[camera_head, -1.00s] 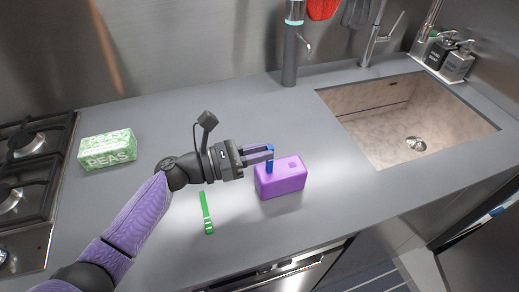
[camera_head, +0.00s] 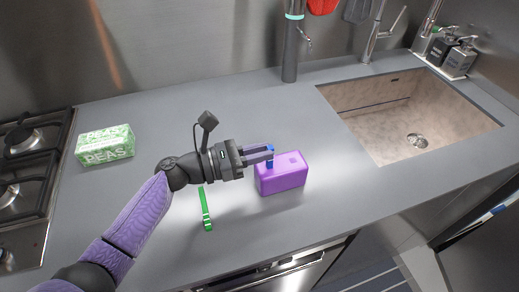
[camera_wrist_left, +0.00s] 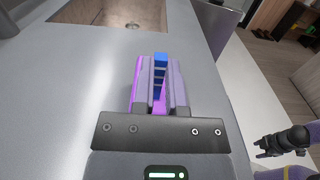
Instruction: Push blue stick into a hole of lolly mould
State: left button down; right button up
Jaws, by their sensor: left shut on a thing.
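The purple lolly mould (camera_head: 284,177) stands on the grey counter in front of my left gripper, with a square hole in its top toward the right. My left gripper (camera_head: 269,152) is shut on the blue stick (camera_head: 270,162), which is upright at the mould's left end. The stick's lower end meets the mould's top; how deep it sits in a hole I cannot tell. In the left wrist view the blue stick (camera_wrist_left: 160,65) shows between the two fingers (camera_wrist_left: 160,85), with the mould (camera_wrist_left: 136,75) mostly hidden behind them. My right gripper is not in the head view.
A green stick (camera_head: 206,210) lies on the counter below my left forearm. A green peas box (camera_head: 105,146) stands at the left beside the hob (camera_head: 30,160). The sink (camera_head: 400,125) is at the right. The counter between mould and sink is clear.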

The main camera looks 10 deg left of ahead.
pick_arm(q)
jog(key=shift+f, duration=0.35)
jog(key=c, duration=0.6)
grip_release()
jog(key=v, duration=1)
